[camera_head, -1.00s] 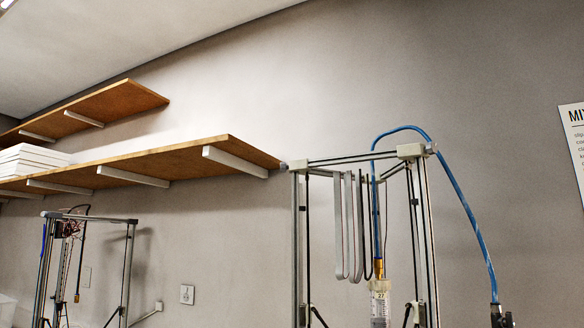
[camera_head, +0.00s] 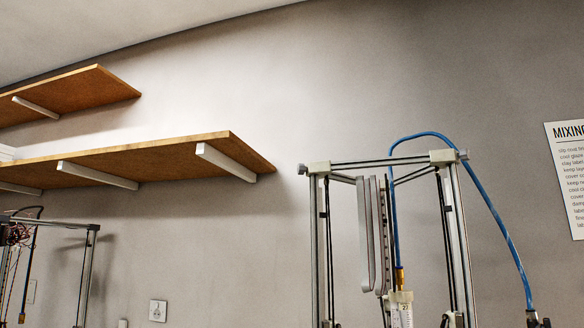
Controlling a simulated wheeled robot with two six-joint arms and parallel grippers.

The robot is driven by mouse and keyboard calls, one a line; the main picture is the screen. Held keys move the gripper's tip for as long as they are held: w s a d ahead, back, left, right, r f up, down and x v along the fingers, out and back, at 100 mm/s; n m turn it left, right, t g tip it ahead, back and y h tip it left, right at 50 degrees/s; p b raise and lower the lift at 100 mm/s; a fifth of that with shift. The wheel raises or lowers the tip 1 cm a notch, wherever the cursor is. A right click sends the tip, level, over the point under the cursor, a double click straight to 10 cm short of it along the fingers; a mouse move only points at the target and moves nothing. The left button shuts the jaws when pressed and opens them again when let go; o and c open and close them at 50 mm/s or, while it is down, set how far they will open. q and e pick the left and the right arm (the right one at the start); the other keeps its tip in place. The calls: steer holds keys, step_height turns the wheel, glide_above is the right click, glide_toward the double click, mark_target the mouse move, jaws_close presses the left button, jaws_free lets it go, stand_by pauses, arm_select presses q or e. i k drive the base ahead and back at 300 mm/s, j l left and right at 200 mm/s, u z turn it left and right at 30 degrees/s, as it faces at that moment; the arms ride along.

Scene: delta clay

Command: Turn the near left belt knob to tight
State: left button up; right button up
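The delta clay printer (camera_head: 322,240) stands at the right, with upright metal posts and a top frame with pale corner blocks. Its near left corner block (camera_head: 318,168) has a small grey knob (camera_head: 302,169) on its outer left side. I cannot tell the knob's setting. Another small knob (camera_head: 464,155) shows on the right corner block (camera_head: 443,157). Grey belt-like loops (camera_head: 372,235) hang inside the frame. A blue hose (camera_head: 487,205) arches over the top to a brass fitting and clear syringe (camera_head: 401,308). Neither gripper is in view.
A wooden shelf (camera_head: 150,155) on white brackets ends just left of the printer, with a shorter shelf (camera_head: 70,95) above it. A second printer frame (camera_head: 85,270) stands at the lower left. A paper notice (camera_head: 570,175) hangs at the right.

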mark_target(301, 169)
steer(key=i+j, duration=0.15)
steer(key=i, duration=0.2)
steer(key=i+j, duration=0.2)
steer(key=i, duration=0.15)
steer(key=i+j+u, duration=0.1)
steer(key=i, duration=0.25)
